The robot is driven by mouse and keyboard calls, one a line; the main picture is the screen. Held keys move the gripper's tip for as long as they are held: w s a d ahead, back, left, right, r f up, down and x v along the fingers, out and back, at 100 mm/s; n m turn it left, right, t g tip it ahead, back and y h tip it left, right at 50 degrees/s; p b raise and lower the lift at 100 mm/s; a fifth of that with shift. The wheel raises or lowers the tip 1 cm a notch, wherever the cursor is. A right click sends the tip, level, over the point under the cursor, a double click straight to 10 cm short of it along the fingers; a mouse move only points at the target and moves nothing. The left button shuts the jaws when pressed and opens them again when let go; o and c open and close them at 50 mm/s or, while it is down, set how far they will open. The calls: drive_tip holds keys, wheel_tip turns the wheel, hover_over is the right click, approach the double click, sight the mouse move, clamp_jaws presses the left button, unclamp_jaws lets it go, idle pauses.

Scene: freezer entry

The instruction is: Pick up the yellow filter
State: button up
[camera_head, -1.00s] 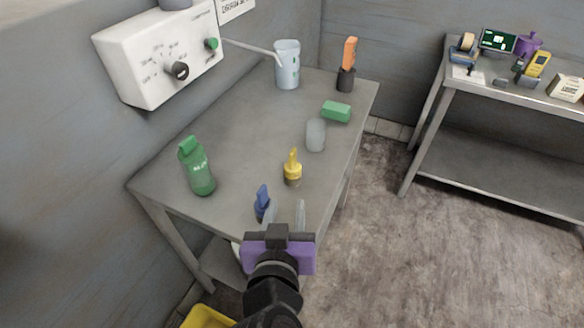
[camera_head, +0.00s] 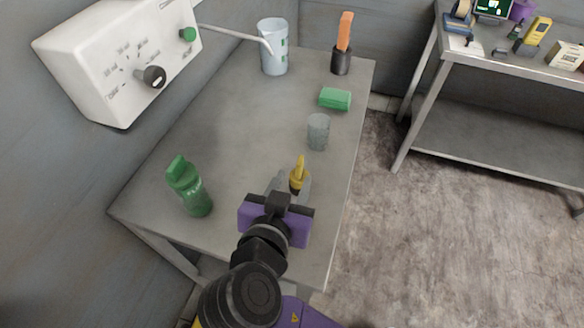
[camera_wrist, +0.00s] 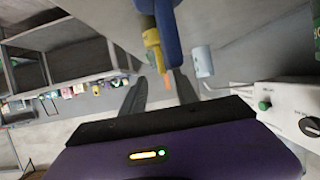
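The yellow filter (camera_head: 298,177) stands upright on the grey table (camera_head: 232,118). My gripper (camera_head: 289,183) is open, low over the near part of the table, with its fingers on either side of the yellow filter's outline in the head view. In the wrist view the yellow filter (camera_wrist: 152,40) shows above the open fingers, partly covered by the blue filter (camera_wrist: 168,32), which is closer to the camera. The blue filter is hidden behind my gripper in the head view. I cannot tell whether a finger touches either filter.
A green bottle (camera_head: 190,189) stands left of my gripper. A white control box (camera_head: 118,62) hangs on the wall.

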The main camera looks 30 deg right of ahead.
sight(299, 165)
drive_tip(key=x, duration=0.2)
drive_tip(key=p+x, duration=0.1)
drive_tip(key=x, duration=0.1)
drive_tip(key=p+x, duration=0.1)
drive_tip(key=x, duration=0.1)
drive_tip(key=shift+w+d+r, duration=0.25)
drive_tip(key=shift+w, duration=0.25)
drive_tip(key=shift+w+d+f, duration=0.2)
drive_tip(key=shift+w+f, duration=0.05)
clamp_jaws()
idle(0.8)
